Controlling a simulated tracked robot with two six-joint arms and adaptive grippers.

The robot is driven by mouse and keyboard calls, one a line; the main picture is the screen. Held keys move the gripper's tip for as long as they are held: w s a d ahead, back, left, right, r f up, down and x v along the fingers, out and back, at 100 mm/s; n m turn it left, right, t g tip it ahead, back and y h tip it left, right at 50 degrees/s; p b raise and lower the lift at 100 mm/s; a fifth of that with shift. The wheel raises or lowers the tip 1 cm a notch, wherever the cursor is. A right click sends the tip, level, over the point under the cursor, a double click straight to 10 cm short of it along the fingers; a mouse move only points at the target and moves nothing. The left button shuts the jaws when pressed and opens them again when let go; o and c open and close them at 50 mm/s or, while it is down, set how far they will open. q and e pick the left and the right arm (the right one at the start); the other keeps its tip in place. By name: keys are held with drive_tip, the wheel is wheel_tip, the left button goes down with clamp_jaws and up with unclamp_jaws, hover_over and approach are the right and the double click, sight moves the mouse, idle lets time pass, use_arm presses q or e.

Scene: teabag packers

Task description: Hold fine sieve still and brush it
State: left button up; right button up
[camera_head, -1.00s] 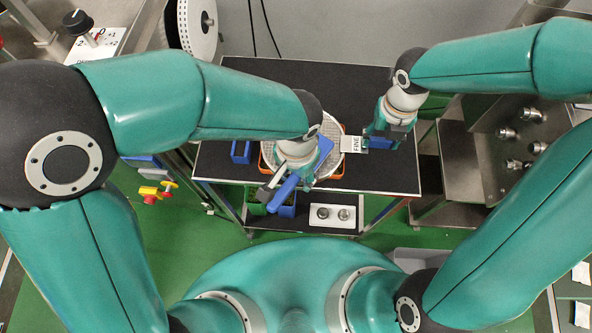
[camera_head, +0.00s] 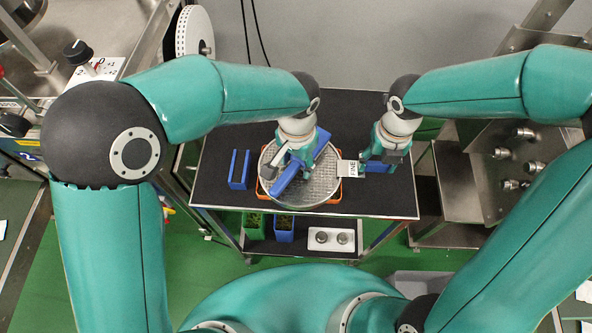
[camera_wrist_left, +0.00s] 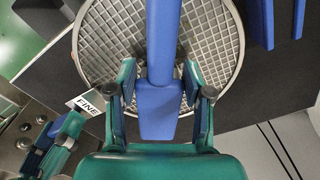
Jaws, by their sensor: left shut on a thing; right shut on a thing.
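The round fine sieve (camera_head: 325,187) with a grey mesh lies on the black table. Its white tab marked FINE (camera_head: 350,169) sticks out to the right; it also shows in the left wrist view (camera_wrist_left: 84,103). My right gripper (camera_head: 373,163) is shut on this tab. My left gripper (camera_head: 298,163) is shut on the blue brush (camera_head: 284,180) and holds it slantwise over the mesh. In the left wrist view, the brush (camera_wrist_left: 161,50) lies across the sieve (camera_wrist_left: 112,38). Whether its bristles touch the mesh is hidden.
An orange support (camera_head: 262,190) shows under the sieve. An empty-looking blue holder (camera_head: 239,168) stands left of it on the table (camera_head: 215,185). The lower shelf carries a green bin (camera_head: 255,228), a blue bin (camera_head: 284,230) and a white tray (camera_head: 322,247) with metal cups.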

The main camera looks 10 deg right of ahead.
use_arm(q)
drive_tip(key=shift+w+d, duration=0.2)
drive_tip(key=shift+w, duration=0.6)
drive_tip(key=shift+s+a, duration=0.45)
drive_tip(key=shift+s, duration=1.45)
drive_tip(key=shift+s+a, duration=0.5)
drive_tip(key=shift+s, duration=1.45)
drive_tip(key=shift+s+a, duration=0.45)
drive_tip(key=shift+s, duration=1.45)
drive_tip(key=shift+w+a, duration=0.2)
drive_tip(key=shift+a, duration=0.25)
drive_tip(key=shift+w+d, duration=0.45)
drive_tip(key=shift+w, duration=1.4)
drive_tip(key=shift+w+d, duration=0.5)
drive_tip(key=shift+w, duration=1.35)
drive_tip(key=shift+w+d, duration=0.45)
drive_tip(key=shift+w, duration=1.4)
drive_tip(key=shift+s+a, duration=0.45)
drive_tip(key=shift+s, duration=1.4)
drive_tip(key=shift+s+a, duration=0.45)
drive_tip(key=shift+s, duration=1.35)
drive_tip(key=shift+s+a, duration=0.45)
drive_tip(key=shift+s, duration=1.4)
wheel_tip(320, 180, up, 8)
drive_tip(key=shift+r, duration=0.1)
